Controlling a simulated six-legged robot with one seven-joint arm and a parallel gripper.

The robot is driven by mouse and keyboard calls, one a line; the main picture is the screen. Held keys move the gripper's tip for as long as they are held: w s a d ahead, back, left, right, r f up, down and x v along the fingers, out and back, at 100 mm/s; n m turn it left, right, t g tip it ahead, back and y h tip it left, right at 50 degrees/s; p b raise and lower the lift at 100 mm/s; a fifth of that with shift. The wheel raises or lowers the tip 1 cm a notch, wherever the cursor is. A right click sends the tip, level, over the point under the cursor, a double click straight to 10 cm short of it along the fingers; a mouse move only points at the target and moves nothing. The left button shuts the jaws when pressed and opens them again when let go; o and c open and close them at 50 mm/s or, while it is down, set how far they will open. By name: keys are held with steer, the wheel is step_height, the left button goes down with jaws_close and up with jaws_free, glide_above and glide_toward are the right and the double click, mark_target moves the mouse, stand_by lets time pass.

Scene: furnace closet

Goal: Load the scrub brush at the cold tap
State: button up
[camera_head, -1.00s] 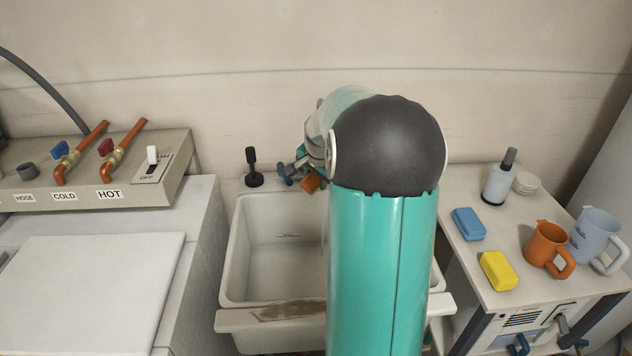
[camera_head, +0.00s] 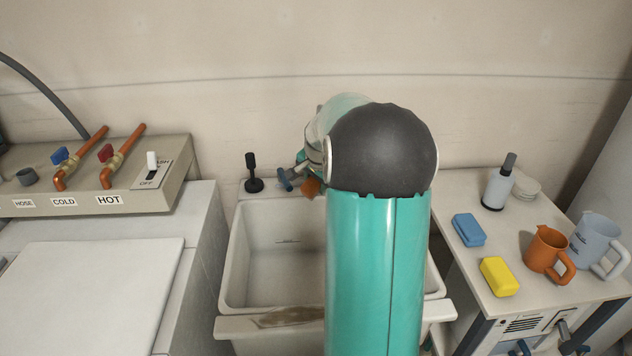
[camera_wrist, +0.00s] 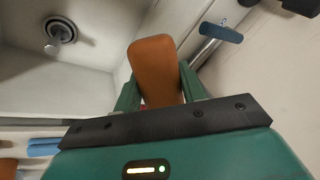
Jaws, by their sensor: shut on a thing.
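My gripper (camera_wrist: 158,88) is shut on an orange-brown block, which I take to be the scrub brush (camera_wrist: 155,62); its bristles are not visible. In the head view a small orange part of the brush (camera_head: 310,187) shows beside my arm, above the sink's back edge. A blue tap handle (camera_head: 285,179) is just left of it, and also shows in the wrist view (camera_wrist: 221,32), apart from the brush. My arm hides the rest of that tap. A blue valve (camera_head: 60,155) labelled COLD is on the panel at the left.
The white sink (camera_head: 270,262) lies below, with its drain (camera_wrist: 60,32) visible. A black plunger-like object (camera_head: 253,180) stands at its back left.

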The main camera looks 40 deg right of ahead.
steer(key=s+a, duration=0.5)
stand_by(0.7)
steer(key=shift+s, duration=0.1)
stand_by(0.9)
steer(key=shift+a+r, duration=0.1)
steer(key=s+a+r, duration=0.3)
steer(key=r, duration=0.1)
steer(key=shift+s+a, duration=0.25)
stand_by(1.0)
